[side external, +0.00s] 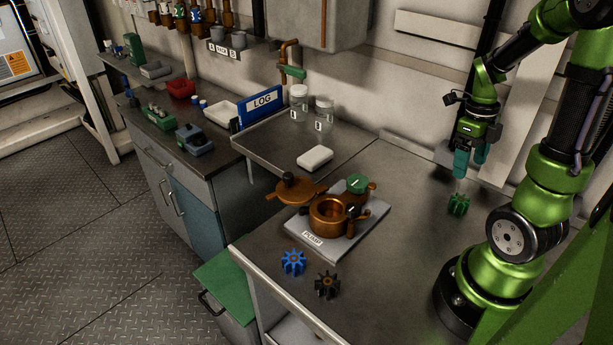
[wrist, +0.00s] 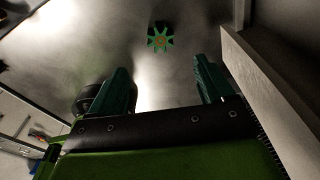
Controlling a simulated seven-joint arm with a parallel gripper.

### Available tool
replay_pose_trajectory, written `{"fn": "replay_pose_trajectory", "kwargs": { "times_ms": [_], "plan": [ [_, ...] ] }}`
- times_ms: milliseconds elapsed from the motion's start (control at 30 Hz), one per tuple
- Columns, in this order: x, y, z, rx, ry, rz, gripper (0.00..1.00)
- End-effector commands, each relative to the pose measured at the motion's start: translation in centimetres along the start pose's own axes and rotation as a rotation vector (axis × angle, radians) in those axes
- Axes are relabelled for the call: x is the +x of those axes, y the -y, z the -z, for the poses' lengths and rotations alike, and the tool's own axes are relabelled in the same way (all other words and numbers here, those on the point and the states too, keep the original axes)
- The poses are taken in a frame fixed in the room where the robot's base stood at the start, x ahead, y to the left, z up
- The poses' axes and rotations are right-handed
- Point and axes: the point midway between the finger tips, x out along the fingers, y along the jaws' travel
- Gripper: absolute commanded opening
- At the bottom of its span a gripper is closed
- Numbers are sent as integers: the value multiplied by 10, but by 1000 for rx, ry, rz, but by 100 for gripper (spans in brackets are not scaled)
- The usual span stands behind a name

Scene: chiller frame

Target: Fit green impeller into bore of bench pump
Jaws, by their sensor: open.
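The green impeller (side external: 458,204) stands on the bench at the right, and it shows beyond my fingertips in the wrist view (wrist: 160,40). My gripper (side external: 470,160) is open and empty above the impeller, apart from it. Its two teal fingers also show in the wrist view (wrist: 165,85). The bench pump is a copper body (side external: 328,215) with an open round bore on top, on a grey base plate (side external: 345,240) labelled PUMP. The bore looks empty, though its bottom is hard to see. A copper cover (side external: 292,190) is swung out to the left of the bore.
A blue impeller (side external: 293,262) and a black impeller (side external: 327,284) lie near the front bench edge. A white block (side external: 315,158), two jars (side external: 299,103) and the LOG binder (side external: 262,105) are behind the pump. The bench between pump and green impeller is clear. A wall stands close behind my gripper.

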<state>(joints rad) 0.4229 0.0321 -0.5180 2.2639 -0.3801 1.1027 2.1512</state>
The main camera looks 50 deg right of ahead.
Motion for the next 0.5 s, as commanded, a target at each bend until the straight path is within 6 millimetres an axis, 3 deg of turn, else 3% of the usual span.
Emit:
{"fn": "replay_pose_trajectory", "kwargs": {
  "times_ms": [200,500],
  "plan": [
    [40,0,0,-1,-4,-1,81],
    [66,0,0,1,-4,-2,81]
  ]
}}
